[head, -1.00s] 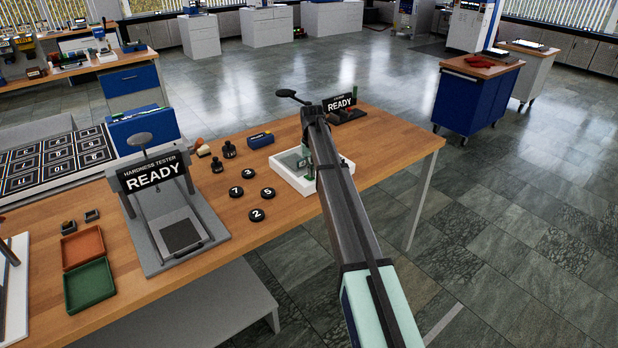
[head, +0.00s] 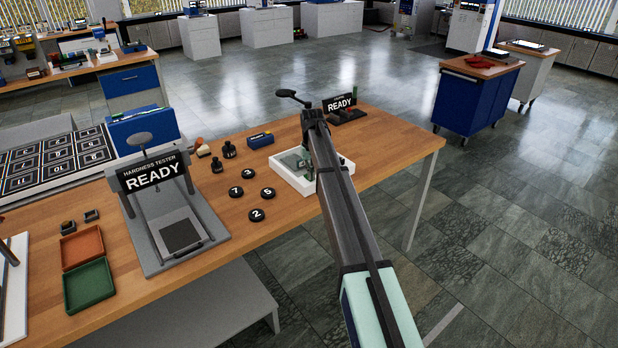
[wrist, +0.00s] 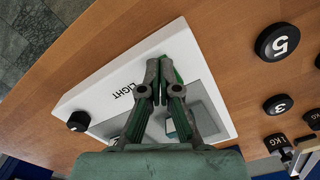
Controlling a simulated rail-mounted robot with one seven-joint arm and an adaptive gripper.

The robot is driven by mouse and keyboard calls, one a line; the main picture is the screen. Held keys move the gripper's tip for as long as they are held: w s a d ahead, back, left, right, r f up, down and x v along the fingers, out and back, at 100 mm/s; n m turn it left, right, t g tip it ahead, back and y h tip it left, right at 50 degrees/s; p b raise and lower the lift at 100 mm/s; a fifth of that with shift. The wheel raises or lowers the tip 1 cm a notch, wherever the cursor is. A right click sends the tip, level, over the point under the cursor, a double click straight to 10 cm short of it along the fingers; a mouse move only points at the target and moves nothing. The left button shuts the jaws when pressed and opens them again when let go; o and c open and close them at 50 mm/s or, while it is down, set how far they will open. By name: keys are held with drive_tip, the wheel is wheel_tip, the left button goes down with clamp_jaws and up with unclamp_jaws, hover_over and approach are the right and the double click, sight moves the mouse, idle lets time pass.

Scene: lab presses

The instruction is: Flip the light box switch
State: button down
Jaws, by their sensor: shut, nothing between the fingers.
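The light box (head: 312,188) is a shallow white box on the wooden bench, partly behind my arm in the head view. In the wrist view the light box (wrist: 95,88) shows the word LIGHT and a grey glossy panel (wrist: 207,100). My gripper (wrist: 161,68) is shut and empty, its fingertips over the box beside the lettering and near the rim. I cannot tell whether they touch it. A round black knob (wrist: 78,121) shows at the box's left corner.
Numbered black discs (head: 257,215) lie left of the box. The hardness tester (head: 175,225) stands farther left, and a second READY display (head: 340,101) stands behind. A dark lever knob (head: 287,94) rises beside my arm. Bench room is clear at the right (head: 400,150).

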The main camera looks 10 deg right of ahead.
drive_tip(key=shift+f, duration=0.15)
drive_tip(key=shift+r+p, duration=1.65)
drive_tip(key=shift+r, duration=1.85)
drive_tip(key=shift+s+f, duration=0.1)
